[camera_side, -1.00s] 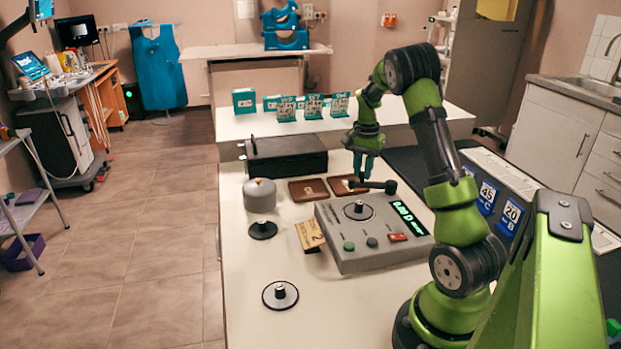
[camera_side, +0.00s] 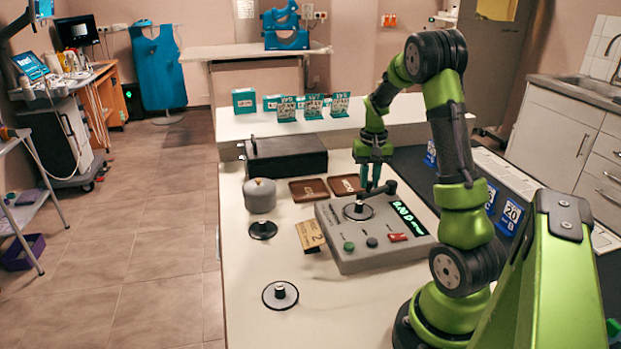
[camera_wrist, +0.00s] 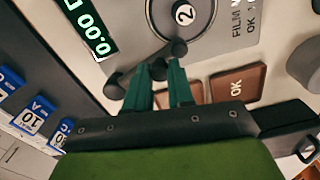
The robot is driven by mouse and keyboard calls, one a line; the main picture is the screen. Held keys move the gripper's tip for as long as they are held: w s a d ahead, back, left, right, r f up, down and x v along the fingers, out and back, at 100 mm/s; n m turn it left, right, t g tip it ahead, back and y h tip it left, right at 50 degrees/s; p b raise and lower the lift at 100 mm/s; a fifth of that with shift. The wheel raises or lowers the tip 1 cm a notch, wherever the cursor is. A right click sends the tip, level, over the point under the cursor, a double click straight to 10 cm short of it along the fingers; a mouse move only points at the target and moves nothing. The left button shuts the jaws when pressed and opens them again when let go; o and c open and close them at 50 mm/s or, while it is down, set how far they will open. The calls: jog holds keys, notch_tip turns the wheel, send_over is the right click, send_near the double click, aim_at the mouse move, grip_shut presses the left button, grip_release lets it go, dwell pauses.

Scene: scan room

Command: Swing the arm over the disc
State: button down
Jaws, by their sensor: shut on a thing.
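The grey meter box (camera_side: 372,240) stands on the bench with a green lit display.
Two brown trays (camera_side: 308,190) (camera_side: 346,184), a grey weight-like pot (camera_side: 260,195) and a black case (camera_side: 286,156) stand behind.

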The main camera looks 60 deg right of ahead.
jog(key=shift+s+a+n, duration=0.35)
jog(key=shift+s+n, duration=0.4)
jog(key=shift+n, duration=0.35)
jog(key=shift+s, duration=0.1)
jog(key=c, duration=1)
grip_release()
jog(key=shift+o, duration=0.2)
notch_tip(320, 180, up, 17)
